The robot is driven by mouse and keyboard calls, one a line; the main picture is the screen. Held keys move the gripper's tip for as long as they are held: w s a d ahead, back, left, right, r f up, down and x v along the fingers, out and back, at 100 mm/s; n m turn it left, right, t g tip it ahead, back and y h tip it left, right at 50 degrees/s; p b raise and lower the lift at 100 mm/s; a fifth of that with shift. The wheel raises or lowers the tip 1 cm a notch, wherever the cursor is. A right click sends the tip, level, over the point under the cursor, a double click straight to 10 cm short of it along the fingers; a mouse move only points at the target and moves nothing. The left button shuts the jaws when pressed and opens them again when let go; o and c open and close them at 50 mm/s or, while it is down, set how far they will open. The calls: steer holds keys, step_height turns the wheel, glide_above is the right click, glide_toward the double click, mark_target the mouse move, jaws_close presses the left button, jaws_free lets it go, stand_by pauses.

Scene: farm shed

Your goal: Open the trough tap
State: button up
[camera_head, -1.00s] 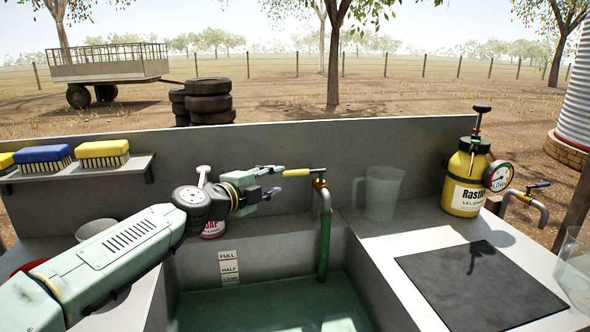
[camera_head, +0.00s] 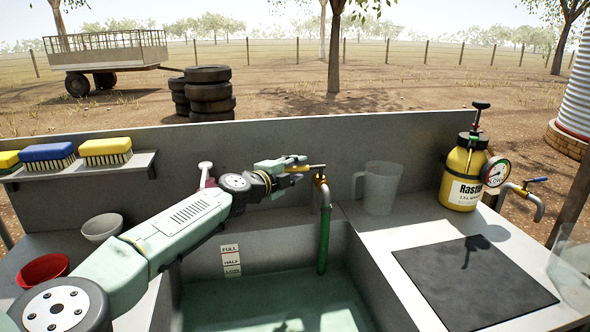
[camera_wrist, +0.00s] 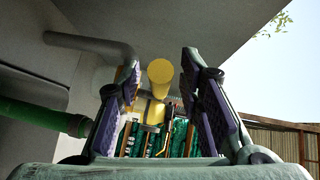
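The trough tap (camera_head: 320,181) stands at the back of the trough, with a yellow lever (camera_head: 298,169) pointing left and a green pipe (camera_head: 324,245) hanging down into the water. My gripper (camera_head: 284,166) is at the left end of the lever. In the wrist view my gripper (camera_wrist: 163,85) is open, and the yellow lever (camera_wrist: 160,72) shows end-on between its two purple-padded fingers. A gap shows on both sides of the lever, so the fingers do not look closed on it. The green pipe (camera_wrist: 40,116) is at the left there.
The trough (camera_head: 270,300) holds greenish water. A clear jug (camera_head: 381,190) and a yellow sprayer (camera_head: 464,180) stand on the right. Another tap with a blue handle (camera_head: 537,181) is at far right. Bowls (camera_head: 42,269) sit at left; brushes (camera_head: 106,150) lie on a shelf.

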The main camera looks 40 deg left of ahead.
jaws_close()
stand_by(0.7)
